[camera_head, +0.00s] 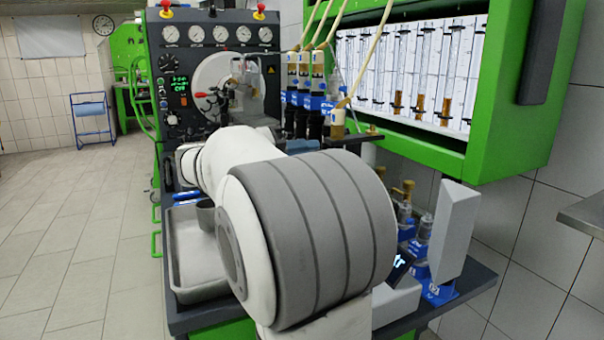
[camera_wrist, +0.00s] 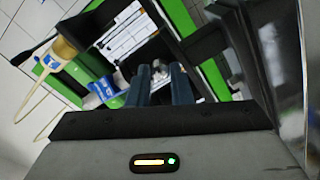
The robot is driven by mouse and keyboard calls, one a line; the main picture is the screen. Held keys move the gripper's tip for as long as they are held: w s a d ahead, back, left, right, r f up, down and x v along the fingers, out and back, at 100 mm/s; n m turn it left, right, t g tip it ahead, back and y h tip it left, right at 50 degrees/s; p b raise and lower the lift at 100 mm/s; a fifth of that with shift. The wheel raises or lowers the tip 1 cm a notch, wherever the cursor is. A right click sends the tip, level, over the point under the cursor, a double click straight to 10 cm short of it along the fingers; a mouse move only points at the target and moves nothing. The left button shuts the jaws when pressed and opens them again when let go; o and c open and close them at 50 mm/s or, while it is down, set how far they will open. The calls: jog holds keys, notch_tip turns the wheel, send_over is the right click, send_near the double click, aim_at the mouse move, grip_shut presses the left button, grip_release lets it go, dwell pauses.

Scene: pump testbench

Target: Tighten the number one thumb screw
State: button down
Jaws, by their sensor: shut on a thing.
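My gripper (camera_wrist: 160,78) shows in the wrist view as two dark fingers with their tips close together. It is shut on a small silvery thing (camera_wrist: 160,67) between the fingertips, which looks like a thumb screw. Its number cannot be read, and how far it is screwed in cannot be told. In the head view, my own arm fills the middle and hides the gripper and the screw.
The testbench's gauge panel (camera_head: 218,37) stands at the back. A row of blue-and-black injectors (camera_head: 305,90) hangs beside a green cabinet (camera_head: 495,155) with glass tubes. A grey tray (camera_head: 180,262) lies left of my arm. The tiled floor (camera_head: 60,235) at left is clear.

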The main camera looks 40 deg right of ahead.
jog(key=shift+m+b, duration=0.9)
jog(key=shift+b, duration=0.25)
jog(key=c, duration=1.3)
grip_release()
jog(key=p+v, duration=0.1)
jog(key=v, duration=0.6)
jog(key=shift+a, duration=0.4)
